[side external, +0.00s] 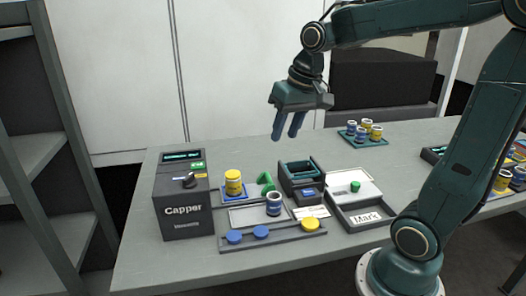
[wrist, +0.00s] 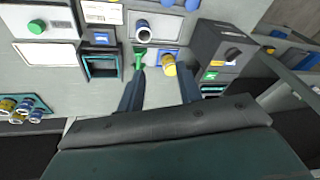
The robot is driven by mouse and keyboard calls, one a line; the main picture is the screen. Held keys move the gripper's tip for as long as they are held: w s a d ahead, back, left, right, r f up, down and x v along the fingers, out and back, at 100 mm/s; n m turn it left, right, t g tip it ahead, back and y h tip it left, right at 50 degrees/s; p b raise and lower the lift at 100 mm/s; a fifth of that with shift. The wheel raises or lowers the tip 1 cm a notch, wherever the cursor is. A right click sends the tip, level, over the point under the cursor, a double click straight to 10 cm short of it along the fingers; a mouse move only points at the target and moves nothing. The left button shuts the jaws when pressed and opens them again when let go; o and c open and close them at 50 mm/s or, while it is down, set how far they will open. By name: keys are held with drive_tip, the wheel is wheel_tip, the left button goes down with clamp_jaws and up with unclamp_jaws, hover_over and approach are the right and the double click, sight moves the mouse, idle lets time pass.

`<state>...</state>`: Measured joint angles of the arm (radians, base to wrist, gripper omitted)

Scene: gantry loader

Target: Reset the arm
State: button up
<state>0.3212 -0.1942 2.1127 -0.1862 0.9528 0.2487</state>
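My gripper (side external: 287,134) hangs in the air above the back part of the table (side external: 225,160), fingers pointing down. In the wrist view the two fingers (wrist: 159,92) stand well apart with nothing held between them. Below lie a yellow jar (side external: 233,182) on a blue pad and a green tool (side external: 266,181) beside it. In the wrist view the green tool (wrist: 139,57) and yellow jar (wrist: 169,66) show beyond the fingertips, lower down on the table. My gripper touches nothing.
The Capper machine (side external: 184,198) stands at left. A dark device (side external: 301,178), a blue-banded jar (side external: 273,204), a strip with blue and yellow caps (side external: 272,234) and the Mark tray (side external: 365,216) fill the middle. Several jars stand on a mat (side external: 350,137) behind. Air around my gripper is clear.

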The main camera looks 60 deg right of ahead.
drive_tip(key=s+a+f+n+t, duration=0.1)
drive_tip(key=s+a+n, duration=0.3)
drive_tip(key=s, duration=0.9)
drive_tip(key=a+t, duration=0.1)
drive_tip(key=a, duration=0.1)
drive_tip(key=shift+a+n, duration=0.3)
drive_tip(key=shift+a, duration=0.1)
